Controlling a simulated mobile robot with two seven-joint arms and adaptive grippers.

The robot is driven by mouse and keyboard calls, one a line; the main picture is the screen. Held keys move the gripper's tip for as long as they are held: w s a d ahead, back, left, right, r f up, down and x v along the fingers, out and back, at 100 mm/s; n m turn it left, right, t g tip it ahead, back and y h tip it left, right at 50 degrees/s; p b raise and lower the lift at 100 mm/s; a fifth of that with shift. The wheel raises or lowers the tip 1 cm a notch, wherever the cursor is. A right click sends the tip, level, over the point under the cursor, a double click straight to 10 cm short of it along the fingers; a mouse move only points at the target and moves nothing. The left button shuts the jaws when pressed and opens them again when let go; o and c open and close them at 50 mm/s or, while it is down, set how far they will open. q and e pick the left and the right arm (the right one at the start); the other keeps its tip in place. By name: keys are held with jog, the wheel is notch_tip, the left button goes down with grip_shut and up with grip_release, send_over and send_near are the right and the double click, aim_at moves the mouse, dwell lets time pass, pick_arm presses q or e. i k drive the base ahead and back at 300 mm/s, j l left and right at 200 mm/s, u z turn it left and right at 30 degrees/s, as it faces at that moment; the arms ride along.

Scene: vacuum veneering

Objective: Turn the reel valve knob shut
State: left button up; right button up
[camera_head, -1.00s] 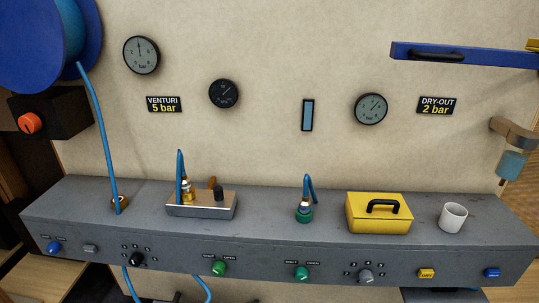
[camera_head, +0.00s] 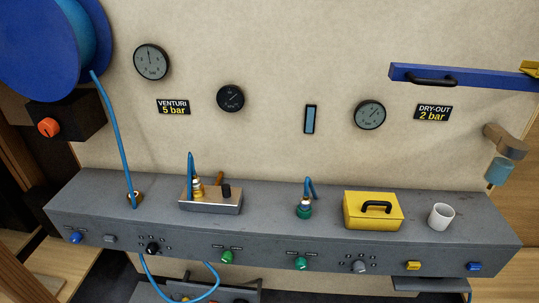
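The reel valve knob (camera_head: 48,127) is a round orange knob on the front of a dark box (camera_head: 75,120) at the left. The box sits below the blue hose reel (camera_head: 45,45), whose blue hose (camera_head: 118,140) runs down to the bench. A pale line marks the knob's face, but I cannot tell which setting it stands at. Nothing touches the knob. Neither of my grippers shows in the view.
A grey bench (camera_head: 320,240) with knobs and buttons along its front runs across the view. A blue bar (camera_head: 460,80) juts out at upper right.

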aim_at(76, 237)
jog(key=u, duration=1.65)
